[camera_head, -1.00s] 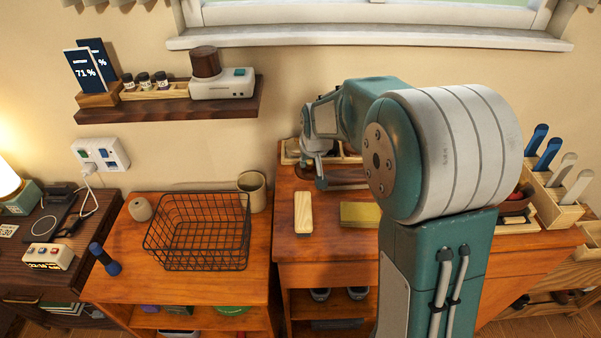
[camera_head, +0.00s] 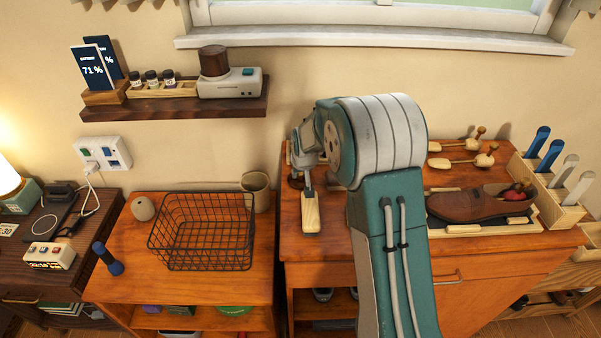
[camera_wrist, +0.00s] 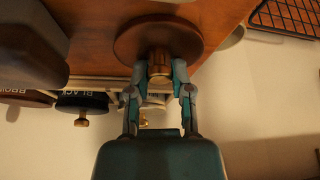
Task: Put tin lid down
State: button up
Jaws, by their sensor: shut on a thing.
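In the head view my gripper (camera_head: 304,178) is at the back left of the right-hand dresser, mostly hidden by my arm. Tins marked BLACK (camera_wrist: 82,102) and BROWN (camera_wrist: 22,98) stand beside the lid in the wrist view.
A wooden-backed brush (camera_head: 311,214) lies just in front of my gripper. A wire basket (camera_head: 203,232) and a beige cup (camera_head: 256,190) stand to the left. A brown shoe (camera_head: 478,204) lies on the right. A wall shelf (camera_head: 180,106) hangs at upper left.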

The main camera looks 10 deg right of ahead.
jog(key=o, duration=0.8)
jog(key=shift+d+f, duration=0.1)
jog(key=shift+d, duration=0.4)
jog(key=shift+o, duration=0.2)
jog(key=shift+d, duration=0.15)
jog(key=shift+a+r, duration=0.2)
jog(key=shift+a, duration=0.15)
jog(key=s+f+v, duration=0.1)
jog(key=s+v, duration=0.2)
jog(key=v, duration=1.7)
jog(key=s+r, duration=0.2)
jog(key=s, duration=1.1)
jog(key=s+r, duration=0.1)
jog(key=s, duration=1.2)
jog(key=shift+r+t, duration=0.4)
